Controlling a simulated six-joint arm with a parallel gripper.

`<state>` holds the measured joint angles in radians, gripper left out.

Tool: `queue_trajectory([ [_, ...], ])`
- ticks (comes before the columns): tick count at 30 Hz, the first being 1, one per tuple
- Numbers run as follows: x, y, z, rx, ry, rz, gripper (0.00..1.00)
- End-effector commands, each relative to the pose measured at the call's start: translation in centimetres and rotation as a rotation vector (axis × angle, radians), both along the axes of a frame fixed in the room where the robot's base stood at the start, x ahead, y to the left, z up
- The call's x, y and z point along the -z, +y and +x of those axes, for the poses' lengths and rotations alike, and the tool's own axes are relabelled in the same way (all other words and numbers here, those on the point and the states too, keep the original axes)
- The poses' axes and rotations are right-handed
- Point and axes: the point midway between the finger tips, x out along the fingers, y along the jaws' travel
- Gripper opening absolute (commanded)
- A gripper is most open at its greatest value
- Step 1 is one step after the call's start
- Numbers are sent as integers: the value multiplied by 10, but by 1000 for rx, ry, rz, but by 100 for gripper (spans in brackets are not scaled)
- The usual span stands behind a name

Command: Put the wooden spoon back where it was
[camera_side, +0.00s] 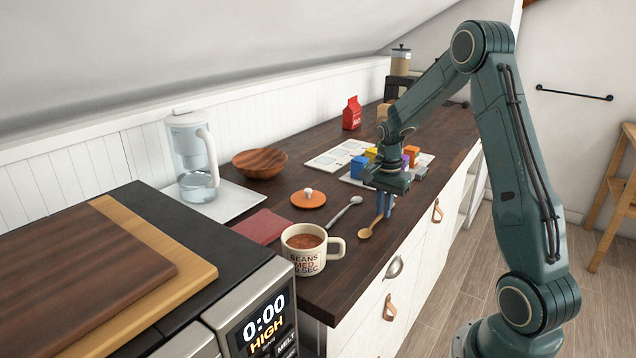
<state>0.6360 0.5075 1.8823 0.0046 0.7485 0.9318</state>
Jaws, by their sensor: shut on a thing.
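The wooden spoon (366,232) has a small tan bowl that shows near the front edge of the dark worktop, with its handle running up to my gripper. My gripper (384,207) points down with its blue fingers shut on the spoon's handle. I cannot tell whether the spoon's bowl touches the worktop or hangs just above it. A mug of red-brown food (303,243) stands to the left of the spoon. A grey metal spoon (343,213) lies between the mug and my gripper.
An orange lid (309,199), a red cloth (262,226), a wooden bowl (259,163) and a water jug (192,160) on a white tray stand to the left. Coloured blocks (366,162) sit behind my gripper. A microwave (262,318) with boards on top fills the near left.

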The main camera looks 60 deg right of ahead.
Motion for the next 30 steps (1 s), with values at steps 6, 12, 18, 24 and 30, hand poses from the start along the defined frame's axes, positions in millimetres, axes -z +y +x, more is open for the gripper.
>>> queue_trajectory([
  [6,1,0,0,0,0,0,0],
  [12,3,0,0,0,0,0,25],
  [18,3,0,0,0,0,0,32],
  [24,1,0,0,0,0,0,32],
  [30,-10,0,0,0,-1,-1,32],
])
